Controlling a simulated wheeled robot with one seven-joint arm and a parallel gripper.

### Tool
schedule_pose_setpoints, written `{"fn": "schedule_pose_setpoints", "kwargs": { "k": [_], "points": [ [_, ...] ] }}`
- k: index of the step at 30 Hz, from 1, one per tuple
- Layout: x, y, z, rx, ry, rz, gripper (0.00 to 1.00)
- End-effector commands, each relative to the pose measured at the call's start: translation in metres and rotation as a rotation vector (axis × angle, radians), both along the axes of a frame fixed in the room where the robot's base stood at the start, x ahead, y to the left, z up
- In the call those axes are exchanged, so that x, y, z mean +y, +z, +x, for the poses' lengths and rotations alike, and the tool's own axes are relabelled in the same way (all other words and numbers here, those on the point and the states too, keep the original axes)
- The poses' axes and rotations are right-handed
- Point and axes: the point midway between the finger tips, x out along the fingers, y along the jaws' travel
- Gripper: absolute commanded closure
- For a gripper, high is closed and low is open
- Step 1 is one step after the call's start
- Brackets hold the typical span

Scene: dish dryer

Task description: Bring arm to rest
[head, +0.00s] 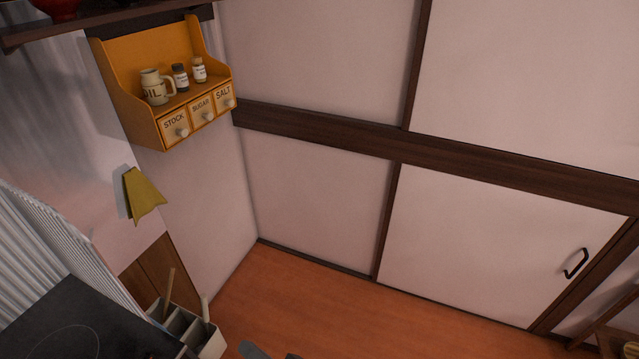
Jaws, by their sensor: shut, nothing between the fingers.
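The fingers of my gripper do not show in the head view. A small grey and dark shape peeks in at the bottom edge, right of the utensil holder; too little of it shows to tell what it is.
A yellow cloth (143,195) hangs below. A dark cooktop (60,330) and utensil holder (196,330) stand lower left. The wooden floor (300,300) by the white cabinet door (490,245) looks clear.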

Motion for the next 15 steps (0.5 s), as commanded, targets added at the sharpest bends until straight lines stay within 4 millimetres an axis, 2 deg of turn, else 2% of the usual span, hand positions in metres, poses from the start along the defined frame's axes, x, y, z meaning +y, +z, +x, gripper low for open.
{"fn": "schedule_pose_setpoints", "kwargs": {
  "k": [1, 5, 8, 12, 15],
  "points": [
    [-0.018, 0.002, -0.001, -0.062, -0.033, -0.025, 1.00],
    [-0.065, 0.011, -0.007, -0.222, -0.115, -0.106, 1.00],
    [-0.106, 0.019, -0.019, -0.336, -0.183, -0.188, 1.00],
    [-0.167, 0.033, -0.050, -0.484, -0.277, -0.331, 1.00],
    [-0.206, 0.046, -0.076, -0.568, -0.333, -0.440, 1.00]
  ]
}}
